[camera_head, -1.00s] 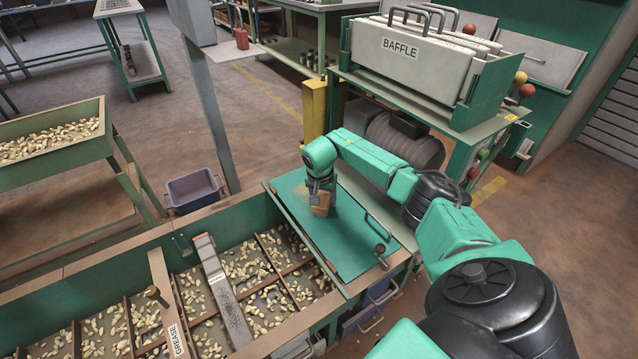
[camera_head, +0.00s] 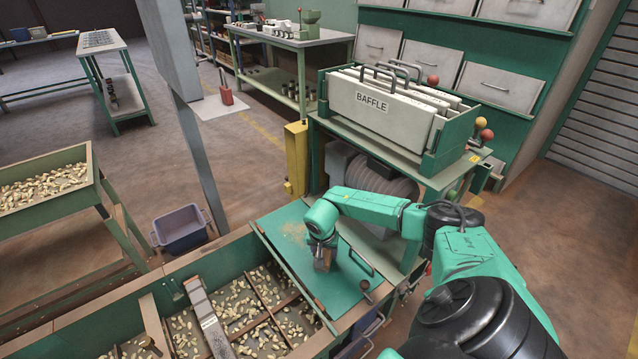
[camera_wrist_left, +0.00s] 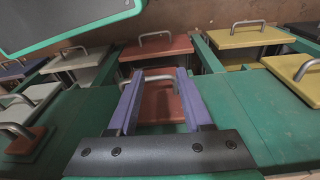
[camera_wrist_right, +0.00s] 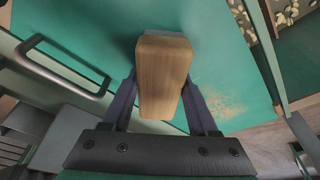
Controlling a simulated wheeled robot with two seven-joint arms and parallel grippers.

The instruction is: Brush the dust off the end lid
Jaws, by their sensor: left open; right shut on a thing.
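The end lid (camera_head: 283,256) is a flat green panel at the right end of the long nut trough, with a metal bar handle and a dark knob. Tan dust (camera_head: 296,229) lies on its far part; a patch of dust also shows in the right wrist view (camera_wrist_right: 226,104). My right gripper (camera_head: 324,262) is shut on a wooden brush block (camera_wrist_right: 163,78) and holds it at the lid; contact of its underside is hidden. My left gripper (camera_wrist_left: 160,95) is open, seen only in its wrist view, above green surfaces with several coloured, handled lids.
The trough (camera_head: 150,287) holds nuts between dividers, left of the lid. A baffle rack (camera_head: 395,115) stands on a bench behind the lid. A blue-grey bin (camera_head: 181,229) sits on the floor behind the trough. Open floor lies at the right.

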